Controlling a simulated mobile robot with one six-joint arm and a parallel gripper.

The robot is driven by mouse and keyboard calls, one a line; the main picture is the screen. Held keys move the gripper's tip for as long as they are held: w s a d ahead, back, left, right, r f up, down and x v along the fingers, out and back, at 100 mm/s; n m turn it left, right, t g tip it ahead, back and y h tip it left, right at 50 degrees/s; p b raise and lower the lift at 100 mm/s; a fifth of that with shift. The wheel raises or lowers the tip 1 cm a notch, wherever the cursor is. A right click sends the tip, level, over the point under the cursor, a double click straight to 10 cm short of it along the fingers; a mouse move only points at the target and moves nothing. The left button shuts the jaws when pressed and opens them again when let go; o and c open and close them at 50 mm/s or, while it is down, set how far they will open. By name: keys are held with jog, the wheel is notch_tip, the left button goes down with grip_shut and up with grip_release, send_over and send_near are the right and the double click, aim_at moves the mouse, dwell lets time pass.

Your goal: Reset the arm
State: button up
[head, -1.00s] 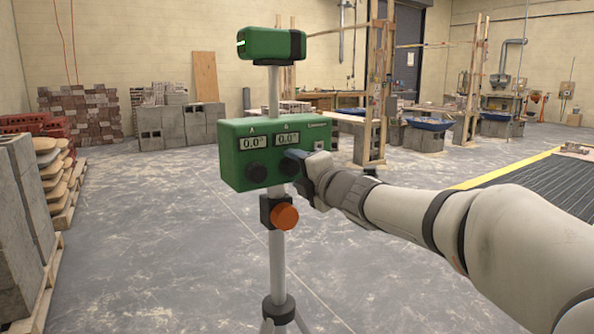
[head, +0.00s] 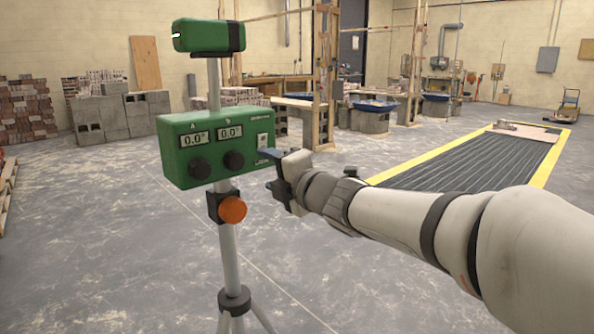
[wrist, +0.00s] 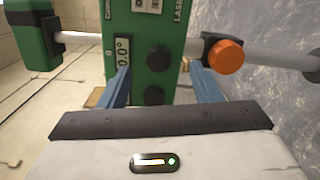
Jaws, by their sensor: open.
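My gripper (head: 279,178) is just right of the green control box (head: 214,145) on a tripod in the head view. The box has two displays reading 0.0° and two dark knobs, the left knob (head: 200,168) and the right knob (head: 234,160). In the wrist view my gripper (wrist: 162,88) has its two blue fingers spread apart, with nothing held between them. There the green box (wrist: 148,35) appears turned sideways, with a knob (wrist: 155,95) between the fingers in the picture; the head view shows the fingers clear of both knobs.
A green laser head (head: 208,37) tops the tripod, and an orange knob (head: 232,209) sits on its column below the box. A black ribbed mat (head: 460,165) with yellow edges lies at right. Block stacks (head: 120,115) stand behind.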

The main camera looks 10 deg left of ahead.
jog(key=s+d+r+m+g+h+p, duration=0.1)
jog(key=s+d+r+m+h+p, duration=0.1)
jog(key=d+m+h+p, duration=0.6)
jog(key=s+d+r+m+h+p, duration=0.15)
jog(key=d+m+h+p, duration=0.25)
jog(key=d+m+p, duration=0.75)
jog(key=s+d+m+g+p, duration=0.4)
jog(key=s+m, duration=0.1)
jog(key=s, duration=0.5)
jog(key=s+d+m+g+p, duration=0.4)
jog(key=s+m, duration=0.1)
jog(key=s, duration=0.5)
jog(key=shift+d+f+g+h, duration=0.2)
jog(key=shift+f+g+h, duration=0.2)
